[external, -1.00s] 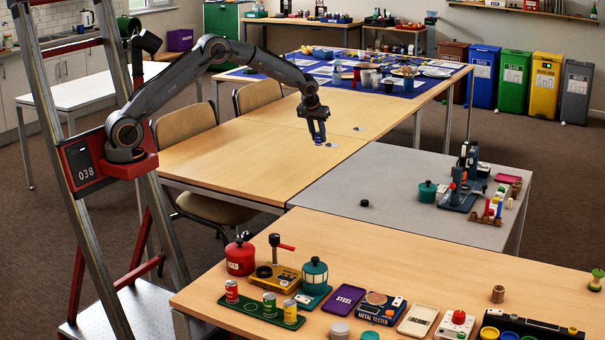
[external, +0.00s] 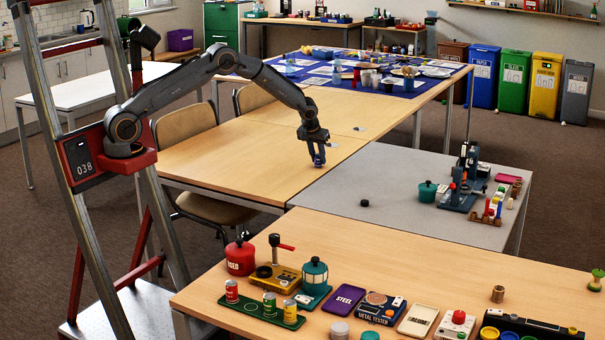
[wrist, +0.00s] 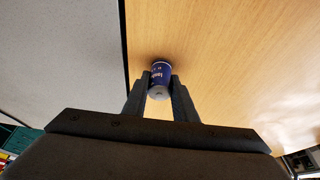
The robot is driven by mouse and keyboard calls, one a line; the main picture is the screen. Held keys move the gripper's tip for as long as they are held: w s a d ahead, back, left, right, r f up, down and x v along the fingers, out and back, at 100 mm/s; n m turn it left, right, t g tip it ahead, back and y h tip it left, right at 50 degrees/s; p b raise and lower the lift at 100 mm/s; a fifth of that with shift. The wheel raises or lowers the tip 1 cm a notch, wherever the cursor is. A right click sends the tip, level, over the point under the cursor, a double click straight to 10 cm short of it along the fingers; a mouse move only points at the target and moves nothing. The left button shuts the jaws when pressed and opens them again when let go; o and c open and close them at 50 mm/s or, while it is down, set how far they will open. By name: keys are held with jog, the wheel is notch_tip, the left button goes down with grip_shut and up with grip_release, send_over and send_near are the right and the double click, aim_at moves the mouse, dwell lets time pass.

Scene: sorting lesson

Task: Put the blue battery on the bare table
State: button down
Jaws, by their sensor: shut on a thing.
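My gripper (external: 318,160) is shut on the blue battery and points down at the wooden table (external: 235,160), close to its right edge. In the wrist view the blue battery (wrist: 160,76) sits between the two fingertips (wrist: 160,90), with a silvery end facing the camera. Its far end appears at or just above the wood; I cannot tell whether it touches. In the external view the fingers mostly hide the battery. The wood around it is bare.
A grey table (external: 345,190) adjoins on the right, with a small black disc (external: 364,203) and a teal pot (external: 427,191) on it. A white card (external: 360,128) lies farther back on the wood. The nearer wooden table holds a red canister (external: 240,257) and sorting gear.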

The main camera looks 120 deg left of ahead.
jog(key=shift+f, duration=0.15)
jog(key=c, duration=1.4)
grip_release()
jog(key=shift+c, duration=0.2)
jog(key=shift+r, duration=0.45)
jog(key=b+v, duration=0.1)
jog(key=v, duration=1)
jog(key=shift+d+r+b, duration=0.15)
jog(key=shift+d+b, duration=0.15)
jog(key=shift+b, duration=0.05)
